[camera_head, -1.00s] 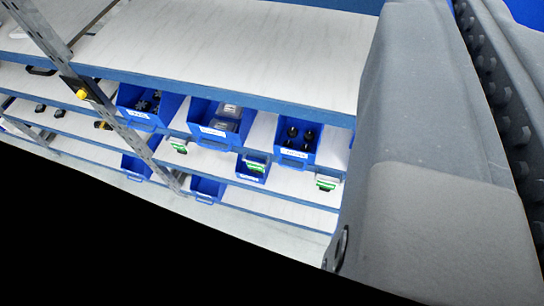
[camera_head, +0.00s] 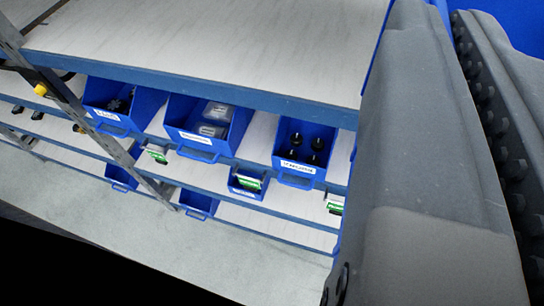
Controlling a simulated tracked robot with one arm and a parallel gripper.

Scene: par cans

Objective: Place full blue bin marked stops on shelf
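My gripper (camera_head: 430,170) fills the right side of the picture as a large grey part, with a dark row of studs at its right. I cannot see both fingertips or whether it is open or shut. A blue surface (camera_head: 512,24) shows behind it at the top right corner; whether this is a bin in my grip is unclear. The shelf (camera_head: 210,45) has a wide, pale, bare top board with a blue front edge. No label is clearly readable as "stops".
Under the top board stand a left blue bin (camera_head: 105,118) with dark parts, a middle one (camera_head: 190,138) with grey packs, and a right one (camera_head: 296,166) with black parts. Smaller blue bins stand lower. A metal post (camera_head: 75,105) rises at left. Pale floor (camera_head: 120,225) lies in front.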

